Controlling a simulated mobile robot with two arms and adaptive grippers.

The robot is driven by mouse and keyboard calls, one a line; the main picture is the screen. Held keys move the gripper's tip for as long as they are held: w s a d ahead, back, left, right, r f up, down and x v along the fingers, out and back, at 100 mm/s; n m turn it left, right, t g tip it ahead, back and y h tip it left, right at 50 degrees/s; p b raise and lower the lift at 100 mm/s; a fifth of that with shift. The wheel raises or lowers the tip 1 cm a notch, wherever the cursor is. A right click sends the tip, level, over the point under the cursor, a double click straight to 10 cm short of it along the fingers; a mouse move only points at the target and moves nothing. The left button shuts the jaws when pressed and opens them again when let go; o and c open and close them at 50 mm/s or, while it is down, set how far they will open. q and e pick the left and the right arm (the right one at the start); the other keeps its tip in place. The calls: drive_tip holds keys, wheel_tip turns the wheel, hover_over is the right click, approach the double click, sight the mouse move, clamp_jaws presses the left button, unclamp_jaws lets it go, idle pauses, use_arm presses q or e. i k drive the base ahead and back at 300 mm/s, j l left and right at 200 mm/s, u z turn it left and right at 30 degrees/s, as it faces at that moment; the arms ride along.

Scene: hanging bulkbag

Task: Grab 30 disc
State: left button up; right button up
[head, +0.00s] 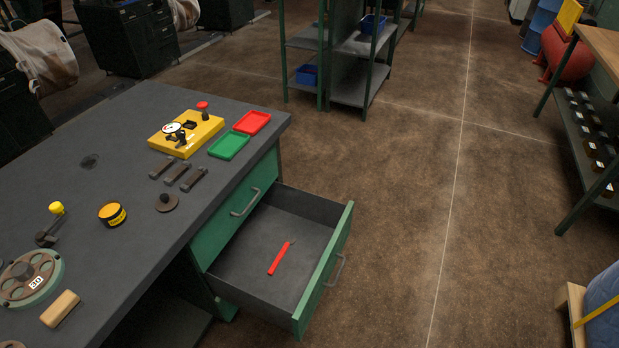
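A round disc (29,277) with a green rim and a brown, spoked-looking face lies on the grey workbench top at the lower left. A white label on it appears to read 30. Its left edge comes close to the picture's edge. Neither of my grippers shows in the head view.
Near the disc are a wooden block (60,308), a yellow-knobbed lever (51,222) and a yellow-black tin (112,214). Farther back sit a yellow gauge block (186,133), green tray (229,146) and red tray (252,122). An open drawer (257,250) juts right, holding a red-handled tool (279,260).

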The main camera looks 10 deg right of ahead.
sight(26, 275)
drive_tip(key=u, duration=1.5)
drive_tip(key=i+j, duration=0.1)
drive_tip(key=j, duration=0.45)
drive_tip(key=i+j, duration=0.1)
drive_tip(key=j, duration=0.45)
